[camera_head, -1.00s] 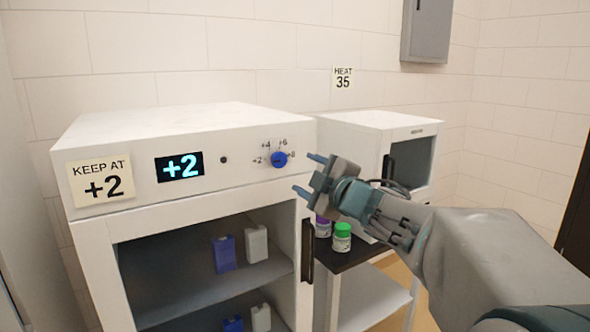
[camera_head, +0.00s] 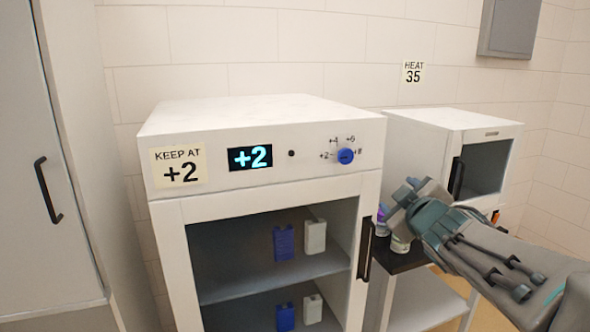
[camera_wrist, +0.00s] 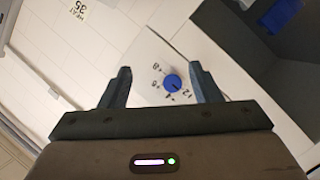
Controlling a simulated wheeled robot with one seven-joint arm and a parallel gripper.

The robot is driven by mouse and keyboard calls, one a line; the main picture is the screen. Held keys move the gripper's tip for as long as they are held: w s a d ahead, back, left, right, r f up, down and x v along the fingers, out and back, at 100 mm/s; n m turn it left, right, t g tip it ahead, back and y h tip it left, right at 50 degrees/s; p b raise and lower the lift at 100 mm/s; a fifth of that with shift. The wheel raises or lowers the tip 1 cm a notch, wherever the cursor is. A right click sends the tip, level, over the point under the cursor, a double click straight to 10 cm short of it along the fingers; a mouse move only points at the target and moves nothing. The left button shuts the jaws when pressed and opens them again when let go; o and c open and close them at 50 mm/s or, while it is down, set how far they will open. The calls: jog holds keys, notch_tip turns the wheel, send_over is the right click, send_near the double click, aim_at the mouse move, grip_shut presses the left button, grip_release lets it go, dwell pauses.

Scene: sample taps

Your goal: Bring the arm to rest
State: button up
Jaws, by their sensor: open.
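My gripper (camera_head: 398,200) is open and empty, to the right of and below the blue dial knob (camera_head: 345,156) in the head view. In the wrist view, the two fingers of my gripper (camera_wrist: 160,72) are apart, and the knob (camera_wrist: 172,82) shows between them, further off and not touched. My arm reaches in from the lower right of the head view. The white cabinet (camera_head: 165,205) has a display (camera_head: 250,157) reading +2 and a label (camera_head: 179,166) reading KEEP AT +2. Where the knob points is too small to tell.
The cabinet's open front shows blue and white containers (camera_head: 284,243) on its shelves. A smaller white box (camera_head: 425,125) stands to the right, under a HEAT 35 sign (camera_head: 413,71). Jars (camera_head: 399,244) stand on a dark-topped stand, partly behind my gripper. A tall cupboard (camera_head: 75,130) is at left.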

jog(key=s+a+f+m+g+p, duration=0.1)
jog(key=s+a+f+m+g, duration=0.3)
jog(key=s, duration=0.7)
jog(key=s+a+f+m+g+p, duration=0.2)
jog(key=s+a+f+m+g, duration=0.2)
jog(key=s+f+g, duration=0.5)
notch_tip(320, 180, down, 4)
jog(key=shift+s+f+m+p, duration=0.1)
jog(key=shift+s+m+p, duration=0.3)
jog(key=shift+s, duration=0.75)
